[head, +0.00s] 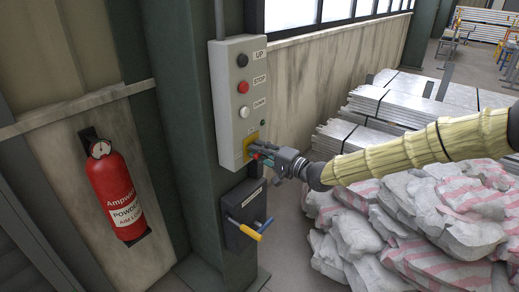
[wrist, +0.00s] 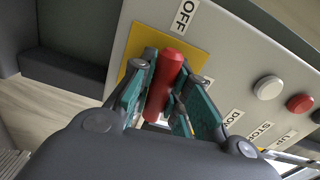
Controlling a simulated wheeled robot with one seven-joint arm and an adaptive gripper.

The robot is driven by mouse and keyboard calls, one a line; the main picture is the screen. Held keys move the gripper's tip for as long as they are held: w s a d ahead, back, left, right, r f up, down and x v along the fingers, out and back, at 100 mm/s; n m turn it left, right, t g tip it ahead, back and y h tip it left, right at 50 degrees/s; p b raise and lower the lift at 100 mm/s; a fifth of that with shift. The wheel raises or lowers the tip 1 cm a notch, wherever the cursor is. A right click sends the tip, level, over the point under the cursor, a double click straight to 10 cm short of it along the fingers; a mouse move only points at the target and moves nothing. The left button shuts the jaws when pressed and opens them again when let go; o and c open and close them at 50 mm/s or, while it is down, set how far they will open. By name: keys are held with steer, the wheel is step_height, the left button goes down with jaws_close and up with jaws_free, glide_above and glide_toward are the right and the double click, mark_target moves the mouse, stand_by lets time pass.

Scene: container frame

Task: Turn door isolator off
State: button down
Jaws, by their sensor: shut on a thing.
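The door isolator is a red rotary handle (wrist: 165,85) on a yellow plate (wrist: 196,58), low on a light grey control box (head: 226,100). An OFF label (wrist: 184,15) is beside the plate in the wrist view. In the head view my gripper (head: 258,153) reaches the yellow plate (head: 249,142) from the right and hides most of the handle. The wrist view is rotated, so the handle's exact setting is hard to tell.
Above the isolator are a black UP button (head: 242,60), a red STOP button (head: 243,87) and a white DOWN button (head: 244,111). A dark box with a yellow-handled lever (head: 244,229) is just below. A fire extinguisher (head: 115,194) hangs left; sacks (head: 400,220) are piled right.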

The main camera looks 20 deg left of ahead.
steer(key=shift+m, duration=0.7)
steer(key=c, duration=1.3)
jaws_free()
steer(key=v, duration=1.2)
